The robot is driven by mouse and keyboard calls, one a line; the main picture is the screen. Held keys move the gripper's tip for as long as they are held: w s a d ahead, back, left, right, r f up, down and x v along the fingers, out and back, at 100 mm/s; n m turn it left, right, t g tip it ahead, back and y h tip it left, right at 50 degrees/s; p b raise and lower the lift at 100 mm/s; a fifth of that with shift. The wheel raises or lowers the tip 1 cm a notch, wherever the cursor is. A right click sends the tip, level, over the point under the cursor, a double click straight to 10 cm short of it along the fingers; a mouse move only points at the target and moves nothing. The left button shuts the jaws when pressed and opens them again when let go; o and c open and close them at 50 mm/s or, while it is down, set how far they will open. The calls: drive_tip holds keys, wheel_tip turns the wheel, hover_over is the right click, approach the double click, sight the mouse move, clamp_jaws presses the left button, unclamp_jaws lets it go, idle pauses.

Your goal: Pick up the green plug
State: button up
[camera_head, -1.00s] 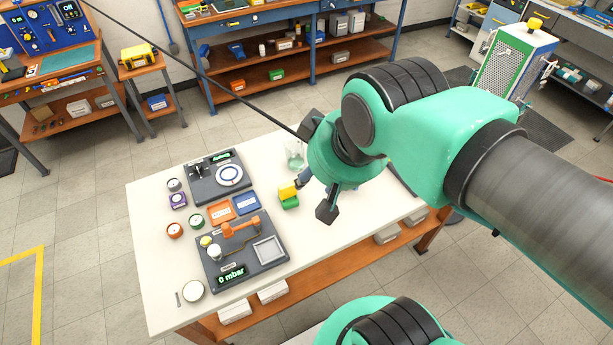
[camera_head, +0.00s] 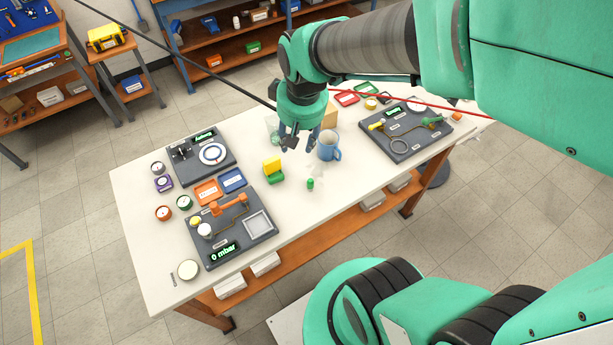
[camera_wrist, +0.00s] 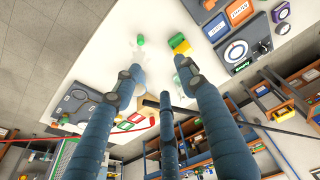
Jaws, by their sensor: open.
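The green plug (camera_head: 310,184) is a small green cylinder standing on the white table, in front of the blue mug and right of a yellow-and-green block (camera_head: 273,171). In the wrist view the plug (camera_wrist: 140,41) shows beyond the fingertips, near the top middle. My gripper (camera_head: 300,140) is above the table, behind the plug and apart from it. In the wrist view its fingers (camera_wrist: 158,80) are spread with nothing between them. The plug's lower part is hard to make out.
A blue mug (camera_head: 329,146) stands close behind the plug. A grey test board (camera_head: 405,132) is at right; two more boards (camera_head: 202,160) (camera_head: 232,228) are at left. A glass beaker (camera_head: 272,127) is near the gripper. The table front (camera_head: 300,215) is clear.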

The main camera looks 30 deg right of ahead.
sight(311, 181)
drive_tip(key=w+d+f+g+p, duration=0.1)
drive_tip(key=d+f, duration=0.2)
drive_tip(key=f, duration=0.5)
drive_tip(key=w+d+f+g, duration=0.1)
drive_tip(key=d+f, duration=0.2)
drive_tip(key=f, duration=0.5)
drive_tip(key=shift+w+f+g+p, duration=0.25)
drive_tip(key=shift+w+g+p, duration=0.05)
drive_tip(key=shift+w+p, duration=0.1)
drive_tip(key=shift+f+b, duration=0.65)
drive_tip(key=shift+f, duration=3.65)
drive_tip(key=shift+f+b, duration=0.45)
drive_tip(key=shift+f, duration=2.15)
clamp_jaws()
